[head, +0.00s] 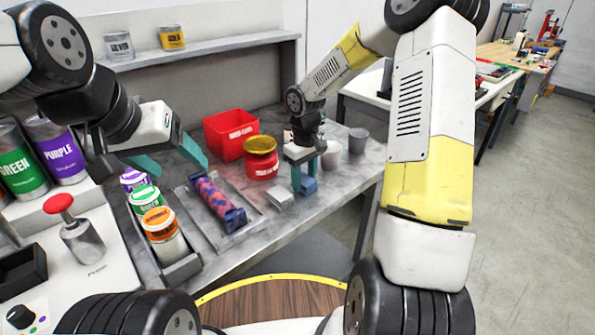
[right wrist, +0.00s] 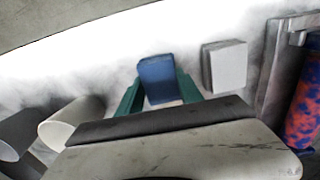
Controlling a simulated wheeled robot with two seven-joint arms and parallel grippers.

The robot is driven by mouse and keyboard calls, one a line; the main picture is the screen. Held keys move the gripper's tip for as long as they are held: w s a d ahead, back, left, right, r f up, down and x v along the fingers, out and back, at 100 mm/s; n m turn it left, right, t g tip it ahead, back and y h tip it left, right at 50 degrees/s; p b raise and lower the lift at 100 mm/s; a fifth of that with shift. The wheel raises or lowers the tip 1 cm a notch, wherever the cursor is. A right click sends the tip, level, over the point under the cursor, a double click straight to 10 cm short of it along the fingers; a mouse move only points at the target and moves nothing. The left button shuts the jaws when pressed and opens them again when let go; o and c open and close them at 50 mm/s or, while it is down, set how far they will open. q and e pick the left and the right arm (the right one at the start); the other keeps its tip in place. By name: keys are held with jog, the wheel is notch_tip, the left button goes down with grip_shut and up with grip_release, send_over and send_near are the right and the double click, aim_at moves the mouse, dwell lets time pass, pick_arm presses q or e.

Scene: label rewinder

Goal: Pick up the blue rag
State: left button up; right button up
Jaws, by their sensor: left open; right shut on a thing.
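The blue rag (head: 308,186) is a small folded block over the grey table, to the right of a light grey block. My right gripper (head: 303,177) points down over it, with its green fingers shut on the rag. In the right wrist view the blue rag (right wrist: 158,78) sits between the two green fingers (right wrist: 159,93). I cannot tell whether the rag still touches the table. My left gripper (head: 172,158) is open and empty, above the table at the left, near the small paint cans.
A light grey block (head: 279,197) lies just left of the rag. A tray (head: 228,228) holds a red-and-blue patterned roll. A red bin (head: 229,134), a red can with a yellow lid (head: 261,160) and grey cups (head: 357,140) stand behind. Small paint cans (head: 160,224) stand at the left.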

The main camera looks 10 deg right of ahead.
aim_at(305, 181)
jog(key=shift+r, duration=0.5)
jog(key=r, duration=0.1)
jog(key=s+r, duration=0.1)
jog(key=shift+s+r, duration=0.1)
jog(key=shift+r, duration=0.25)
jog(key=s+a+r, duration=0.1)
jog(key=s+a, duration=0.1)
jog(key=s, duration=1.2)
jog(key=shift+s+r, duration=0.15)
jog(key=shift+s, duration=0.15)
jog(key=shift+a, duration=0.1)
jog(key=o, duration=0.6)
jog(key=c, duration=0.5)
jog(key=shift+o, duration=0.2)
